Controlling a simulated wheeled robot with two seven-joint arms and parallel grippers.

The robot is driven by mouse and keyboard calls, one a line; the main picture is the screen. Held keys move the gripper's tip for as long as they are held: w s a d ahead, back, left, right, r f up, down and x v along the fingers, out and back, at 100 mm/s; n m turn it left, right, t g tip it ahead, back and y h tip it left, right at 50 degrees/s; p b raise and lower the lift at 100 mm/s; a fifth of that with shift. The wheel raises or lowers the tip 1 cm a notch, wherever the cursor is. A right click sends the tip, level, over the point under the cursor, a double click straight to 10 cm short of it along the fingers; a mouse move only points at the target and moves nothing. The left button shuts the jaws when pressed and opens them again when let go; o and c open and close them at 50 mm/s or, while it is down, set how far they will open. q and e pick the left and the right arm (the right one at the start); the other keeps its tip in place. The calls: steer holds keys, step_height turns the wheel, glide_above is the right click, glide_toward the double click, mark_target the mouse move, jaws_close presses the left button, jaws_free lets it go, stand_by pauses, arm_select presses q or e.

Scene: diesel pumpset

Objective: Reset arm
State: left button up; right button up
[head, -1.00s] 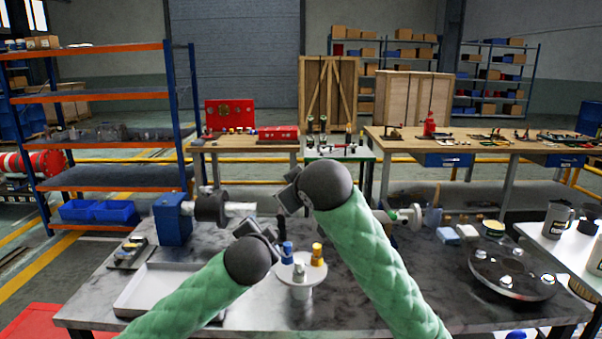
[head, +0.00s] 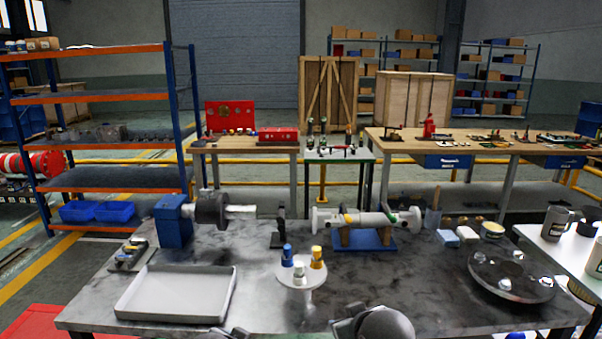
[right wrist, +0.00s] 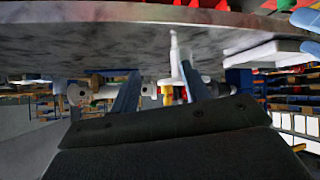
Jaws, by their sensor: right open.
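My right gripper (right wrist: 159,78) is open and empty in the right wrist view, its two blue-grey fingers apart. That view is upside down, with the table at the top. In the head view, part of my right gripper (head: 358,318) shows low at the bottom edge, in front of the workbench (head: 270,260). My left gripper (head: 225,333) barely shows at the bottom edge, and its jaws cannot be made out. A round white stand (head: 301,275) with blue, white and yellow capped pieces stands on the bench beyond the grippers.
An empty white tray (head: 175,298) lies left on the bench. A blue block with a shaft (head: 172,220) stands behind it. A grey cylinder (head: 362,223) rests on a blue cradle (head: 378,242). A dark round plate (head: 511,274) lies right. The bench's front middle is clear.

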arm_select(q)
steer(key=s+f+n+g, duration=0.1)
steer(key=s+f+g, duration=0.2)
steer(key=s+f, duration=0.8)
steer(key=s+a+f+n+g, duration=0.1)
steer(key=s+f+n+g, duration=0.1)
steer(key=s+f, duration=0.9)
steer(key=s+g+p, duration=0.1)
steer(key=s, duration=0.5)
steer(key=shift+s+g, duration=0.25)
steer(key=shift+g, duration=0.15)
arm_select(e)
steer(key=s+d+f+m+g, duration=0.1)
steer(key=s+f+g, duration=0.2)
steer(key=s+f, duration=1)
steer(key=s+d+f+m+g, duration=0.1)
steer(key=s+f+g, duration=0.3)
steer(key=s+f, duration=1)
steer(key=s+d, duration=0.1)
steer(key=s, duration=0.3)
steer(key=shift+d+g+h, duration=0.25)
steer(key=shift+g+h, duration=0.05)
